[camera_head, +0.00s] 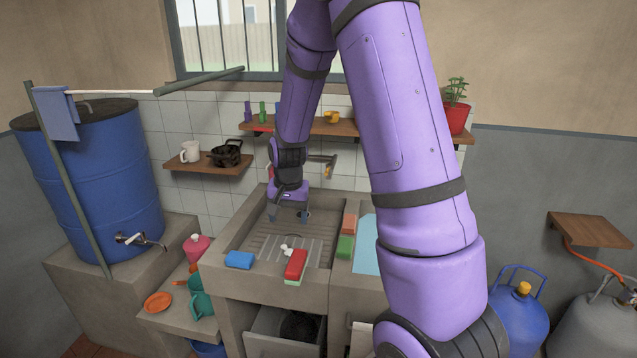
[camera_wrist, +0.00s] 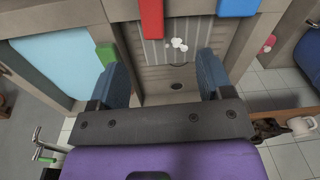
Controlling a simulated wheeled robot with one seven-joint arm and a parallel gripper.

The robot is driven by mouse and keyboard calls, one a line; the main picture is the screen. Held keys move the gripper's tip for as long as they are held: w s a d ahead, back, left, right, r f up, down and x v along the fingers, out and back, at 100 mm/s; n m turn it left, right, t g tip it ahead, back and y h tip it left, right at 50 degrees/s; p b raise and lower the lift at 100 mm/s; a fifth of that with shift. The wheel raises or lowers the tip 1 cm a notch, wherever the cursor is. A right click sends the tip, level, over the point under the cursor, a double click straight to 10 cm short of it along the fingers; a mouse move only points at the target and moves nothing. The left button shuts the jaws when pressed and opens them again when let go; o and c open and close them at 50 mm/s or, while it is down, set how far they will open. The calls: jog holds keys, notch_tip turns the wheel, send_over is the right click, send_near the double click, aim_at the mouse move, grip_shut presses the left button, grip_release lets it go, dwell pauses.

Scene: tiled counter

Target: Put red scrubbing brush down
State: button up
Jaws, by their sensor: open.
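A red block-shaped item, apparently the red scrubbing brush (camera_head: 296,263), lies at the front edge of the sink, with a pale greenish underside. It also shows at the top of the wrist view (camera_wrist: 151,17). My gripper (camera_head: 289,214) is over the back part of the ribbed sink basin (camera_head: 262,246), away from the red item. In the wrist view the gripper (camera_wrist: 166,80) has its blue fingers wide apart, with only the basin floor and drain between them. It is open and empty.
A blue sponge (camera_head: 239,260) sits on the sink's front left rim. Small white pieces (camera_head: 287,249) lie in the basin. Green (camera_head: 345,247) and orange-red (camera_head: 349,223) blocks stand right of the basin, beside a pale blue sheet (camera_head: 366,246). A faucet (camera_head: 322,158) projects behind my gripper.

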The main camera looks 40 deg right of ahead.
jog(key=s+a+r+n+t, duration=0.1)
jog(key=s+a+r, duration=0.1)
jog(key=r, duration=0.3)
jog(key=s+a+r+n, duration=0.1)
jog(key=s+a+r, duration=0.1)
jog(key=r, duration=0.3)
jog(key=s+a+r+n+t, duration=0.1)
jog(key=s+a+r+n, duration=0.2)
jog(key=s+r, duration=0.4)
jog(key=s+a+r+n+t, duration=0.2)
jog(key=s+r, duration=0.6)
jog(key=s, duration=0.6)
jog(key=shift+s+a+r+n, duration=0.15)
jog(key=shift+s+a+n, duration=0.15)
jog(key=shift+a+n, duration=0.65)
jog(key=shift+o, duration=0.4)
jog(key=shift+w+d, duration=0.1)
jog(key=shift+w, duration=0.05)
